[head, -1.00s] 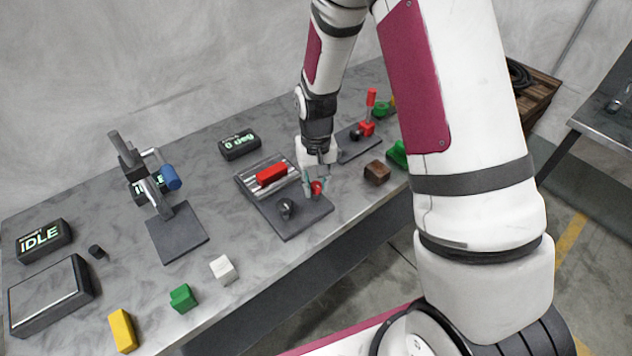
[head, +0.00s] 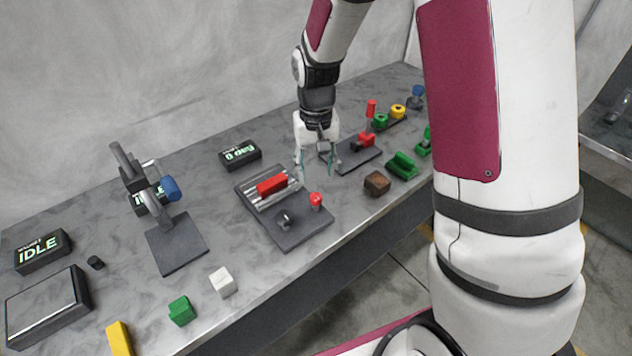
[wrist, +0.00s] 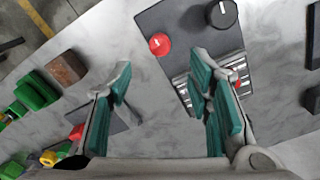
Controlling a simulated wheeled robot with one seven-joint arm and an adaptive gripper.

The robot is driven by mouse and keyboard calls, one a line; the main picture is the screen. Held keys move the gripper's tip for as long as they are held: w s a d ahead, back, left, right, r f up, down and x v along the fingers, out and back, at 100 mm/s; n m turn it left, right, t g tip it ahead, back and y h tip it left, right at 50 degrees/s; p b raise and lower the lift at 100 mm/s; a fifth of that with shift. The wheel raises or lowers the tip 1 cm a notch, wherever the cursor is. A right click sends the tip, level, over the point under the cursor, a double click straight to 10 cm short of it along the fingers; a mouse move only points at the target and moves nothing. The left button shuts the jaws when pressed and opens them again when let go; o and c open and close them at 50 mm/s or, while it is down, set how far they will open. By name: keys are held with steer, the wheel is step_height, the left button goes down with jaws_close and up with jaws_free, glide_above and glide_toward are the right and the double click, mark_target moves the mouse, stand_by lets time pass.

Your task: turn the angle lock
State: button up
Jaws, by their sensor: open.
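A dark fixture plate (head: 290,234) on the bench carries a black knob (head: 283,219) and a round red knob (head: 316,200). A red block (head: 271,185) lies across its ribbed metal bed. I cannot tell which knob is the angle lock. My gripper (head: 316,176) is open and empty, above and behind the red knob, apart from it. In the wrist view, the red knob (wrist: 160,44) and the black knob (wrist: 222,13) lie beyond the spread fingers, with the pale line on the black knob visible. The right finger covers part of the ribbed bed.
A small display (head: 240,154) stands behind the fixture. A brown cube (head: 377,183) and a green block (head: 402,165) lie to the right. A red-handled lever (head: 370,110) stands behind them. A blue-handled press (head: 171,188) stands left.

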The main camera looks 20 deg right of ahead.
steer(key=shift+r, duration=1.4)
steer(key=s+r+n+t, duration=0.2)
steer(key=s+r+t, duration=0.3)
steer(key=s+r, duration=1.6)
steer(key=shift+s+t, duration=0.3)
steer(key=shift+s, duration=0.35)
